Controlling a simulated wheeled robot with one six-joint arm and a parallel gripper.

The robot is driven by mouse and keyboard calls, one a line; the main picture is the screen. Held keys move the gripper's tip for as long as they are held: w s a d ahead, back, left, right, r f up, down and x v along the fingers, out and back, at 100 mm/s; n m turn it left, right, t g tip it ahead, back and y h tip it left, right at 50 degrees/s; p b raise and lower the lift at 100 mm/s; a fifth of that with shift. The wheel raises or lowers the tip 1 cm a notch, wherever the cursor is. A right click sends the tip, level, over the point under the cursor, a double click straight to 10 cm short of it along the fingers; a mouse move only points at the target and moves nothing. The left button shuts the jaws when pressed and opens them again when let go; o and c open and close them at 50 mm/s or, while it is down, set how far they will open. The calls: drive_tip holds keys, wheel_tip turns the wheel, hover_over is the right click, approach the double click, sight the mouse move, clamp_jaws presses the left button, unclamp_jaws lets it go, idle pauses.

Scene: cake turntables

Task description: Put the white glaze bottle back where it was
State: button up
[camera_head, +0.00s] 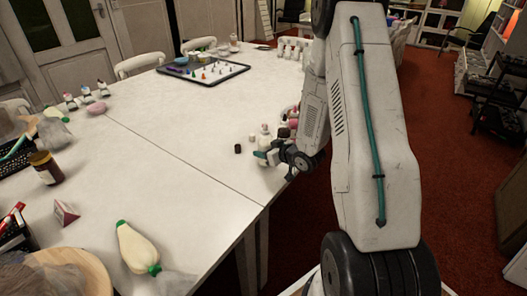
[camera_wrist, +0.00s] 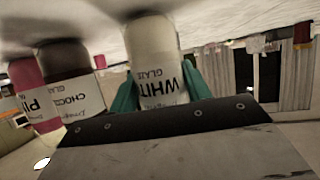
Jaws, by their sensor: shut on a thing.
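The white glaze bottle (camera_wrist: 155,60) stands out in the wrist view, its WHITE GLAZE label upside down. My gripper (camera_wrist: 160,92) is shut on it, with a green finger on each side. In the head view my gripper (camera_head: 268,156) is low over the right edge of the long white table, and the white bottle (camera_head: 265,132) shows just behind it. In the wrist view, a chocolate glaze bottle (camera_wrist: 72,75) and a pink glaze bottle (camera_wrist: 30,90) are left of the white one. I cannot tell whether the held bottle touches the table.
A dark tray (camera_head: 204,71) with small coloured pieces is farther back. A white piping bag (camera_head: 137,248) and a brown jar (camera_head: 46,168) are near the front left. The table's middle is clear.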

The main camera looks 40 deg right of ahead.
drive_tip(key=shift+f, duration=0.2)
drive_tip(key=o, duration=0.7)
drive_tip(key=shift+d, duration=0.1)
